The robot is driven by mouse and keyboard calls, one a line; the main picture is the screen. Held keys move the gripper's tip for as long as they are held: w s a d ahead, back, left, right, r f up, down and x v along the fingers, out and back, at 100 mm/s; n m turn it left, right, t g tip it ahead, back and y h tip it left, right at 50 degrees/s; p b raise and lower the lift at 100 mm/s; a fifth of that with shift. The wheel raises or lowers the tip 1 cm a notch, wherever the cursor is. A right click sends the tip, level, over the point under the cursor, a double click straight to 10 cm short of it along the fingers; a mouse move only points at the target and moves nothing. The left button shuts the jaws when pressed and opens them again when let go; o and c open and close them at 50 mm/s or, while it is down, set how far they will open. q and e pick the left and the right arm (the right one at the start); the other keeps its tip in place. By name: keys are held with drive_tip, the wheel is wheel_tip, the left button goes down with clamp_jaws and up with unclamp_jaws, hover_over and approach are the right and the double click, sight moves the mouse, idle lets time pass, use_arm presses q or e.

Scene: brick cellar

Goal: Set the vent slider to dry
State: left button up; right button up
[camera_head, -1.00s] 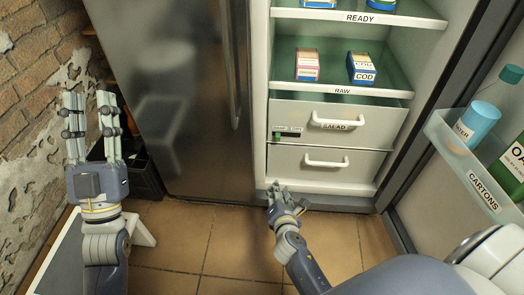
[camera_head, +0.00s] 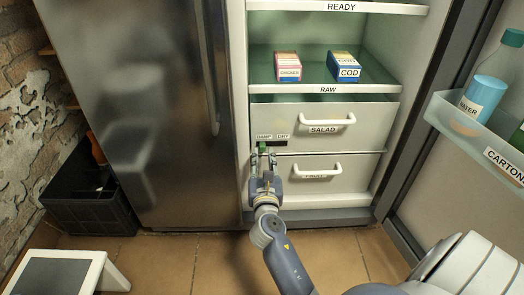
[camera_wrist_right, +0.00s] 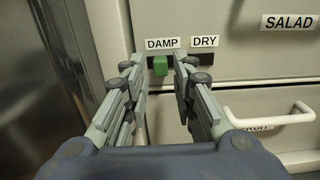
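The vent slider has a green knob (camera_wrist_right: 160,66) that sits under the DAMP label (camera_wrist_right: 163,43), at the left end of its dark slot (camera_wrist_right: 200,57). The DRY label (camera_wrist_right: 204,41) is to its right. In the head view the green knob (camera_head: 262,147) shows on the front of the salad drawer (camera_head: 365,128), at its lower left. My right gripper (camera_head: 264,160) is open just in front of the knob. In the right wrist view its fingers (camera_wrist_right: 157,75) stand on either side of the knob; contact cannot be told. My left gripper is out of the head view.
A second drawer (camera_head: 360,170) with a white handle lies below. The raw shelf (camera_head: 310,78) above holds two boxes. The open fridge door with its shelf (camera_head: 450,115) is at right. A black crate (camera_head: 90,205) and a white stool (camera_head: 105,270) stand at left.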

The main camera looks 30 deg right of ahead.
sight(263, 147)
drive_tip(key=shift+b+x, duration=0.65)
drive_tip(key=shift+x, duration=2.1)
clamp_jaws()
